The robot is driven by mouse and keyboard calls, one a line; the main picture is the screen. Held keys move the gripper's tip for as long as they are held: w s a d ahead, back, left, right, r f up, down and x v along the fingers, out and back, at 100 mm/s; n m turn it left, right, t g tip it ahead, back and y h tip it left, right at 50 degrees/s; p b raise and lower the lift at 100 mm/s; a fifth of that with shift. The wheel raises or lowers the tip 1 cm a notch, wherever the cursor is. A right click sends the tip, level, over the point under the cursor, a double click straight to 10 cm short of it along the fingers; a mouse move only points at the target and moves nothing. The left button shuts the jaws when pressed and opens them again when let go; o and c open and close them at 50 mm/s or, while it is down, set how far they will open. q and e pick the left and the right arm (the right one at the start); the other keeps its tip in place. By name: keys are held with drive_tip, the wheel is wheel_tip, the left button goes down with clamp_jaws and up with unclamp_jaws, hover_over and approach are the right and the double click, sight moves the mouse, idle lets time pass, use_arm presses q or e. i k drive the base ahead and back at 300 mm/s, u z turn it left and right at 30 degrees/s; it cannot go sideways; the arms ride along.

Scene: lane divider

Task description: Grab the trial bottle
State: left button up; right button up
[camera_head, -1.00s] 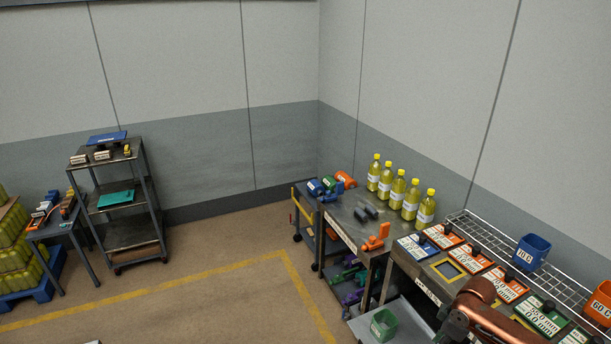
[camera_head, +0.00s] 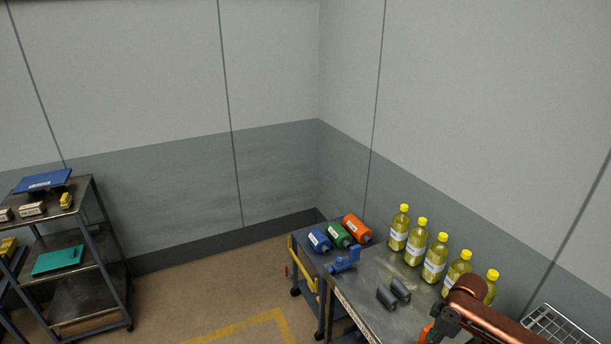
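Several clear bottles with yellow liquid, yellow caps and white labels stand upright in a row along the wall side of a metal table. They run from the farthest yellow bottle (camera_head: 398,229) past a middle yellow bottle (camera_head: 435,259) to the nearest yellow bottle (camera_head: 490,287), which is partly hidden by my copper-coloured arm. I cannot tell which is the trial bottle. Blue (camera_head: 319,241), green (camera_head: 340,235) and orange (camera_head: 357,229) bottles lie on a cart beyond the table. My arm enters at the lower right, with no gripper fingers visible. My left gripper is out of view.
A wire rack (camera_head: 553,328) is at lower right. A shelf cart (camera_head: 90,290) stands at left. The floor between is clear.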

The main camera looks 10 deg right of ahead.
sight(400, 228)
drive_tip(key=i, duration=3.3)
drive_tip(key=z, duration=1)
